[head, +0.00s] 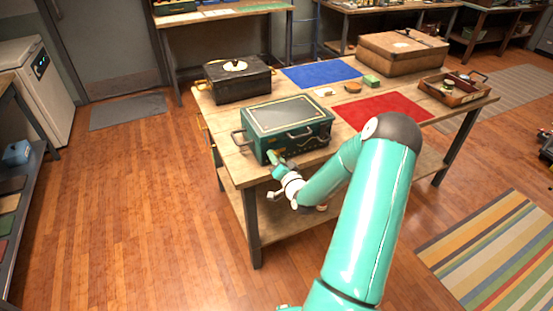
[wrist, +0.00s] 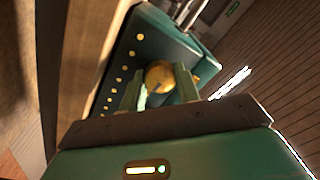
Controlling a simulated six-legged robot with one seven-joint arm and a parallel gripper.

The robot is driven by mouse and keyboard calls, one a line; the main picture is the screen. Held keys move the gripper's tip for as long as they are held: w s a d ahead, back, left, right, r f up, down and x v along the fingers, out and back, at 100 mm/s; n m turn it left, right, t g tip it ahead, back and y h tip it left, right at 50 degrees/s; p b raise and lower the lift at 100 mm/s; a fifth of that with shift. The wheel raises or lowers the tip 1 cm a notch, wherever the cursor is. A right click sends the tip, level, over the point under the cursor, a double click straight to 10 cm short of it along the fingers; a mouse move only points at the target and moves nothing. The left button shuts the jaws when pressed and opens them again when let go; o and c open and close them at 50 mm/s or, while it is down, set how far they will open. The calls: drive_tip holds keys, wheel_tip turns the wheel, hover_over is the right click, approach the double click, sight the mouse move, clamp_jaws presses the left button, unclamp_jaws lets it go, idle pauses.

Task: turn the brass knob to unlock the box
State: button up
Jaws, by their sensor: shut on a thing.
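The green box (head: 284,120) with a pale lid panel and metal handles sits at the near left of the wooden table. Its front, with a row of brass studs, also shows in the wrist view (wrist: 128,60). The round brass knob (wrist: 159,75) is on that front. My gripper (wrist: 160,88) has one finger on each side of the knob and is shut on it. In the head view my gripper (head: 276,160) is at the box's near face, and the knob is hidden there.
A black box (head: 237,85) stands behind the green box. A blue mat (head: 321,73), a red mat (head: 385,110), a brown case (head: 401,58) and a wooden tray (head: 447,95) are on the table. Small items lie between the mats.

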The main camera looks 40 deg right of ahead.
idle(0.4)
drive_tip(key=o, duration=1)
drive_tip(key=v, duration=1.4)
drive_tip(key=shift+w, duration=0.1)
drive_tip(key=w+a+r+n+g+y, duration=0.2)
drive_tip(key=w+a+r+n+g, duration=0.2)
drive_tip(key=w+a+n, duration=0.15)
drive_tip(key=a+r+n+g, duration=0.35)
drive_tip(key=a+r, duration=0.35)
drive_tip(key=r, duration=0.3)
drive_tip(key=s+a+r+n+g+y, duration=0.1)
drive_tip(key=s+a+r, duration=0.2)
drive_tip(key=s+a, duration=0.2)
drive_tip(key=s+a+r+n+g+y, duration=0.1)
drive_tip(key=s+a+r+g, duration=0.1)
drive_tip(key=s+a+r, duration=0.2)
drive_tip(key=s+a+r+n+g+y, duration=0.1)
drive_tip(key=s+a+r, duration=0.3)
drive_tip(key=s+a, duration=0.4)
drive_tip(key=shift+s+a+r+g, duration=0.1)
drive_tip(key=shift+a+g, duration=0.1)
drive_tip(key=shift+a, duration=0.6)
drive_tip(key=shift+s+a+r+g, duration=0.1)
drive_tip(key=shift+a+r+g, duration=0.05)
drive_tip(key=shift+a, duration=0.65)
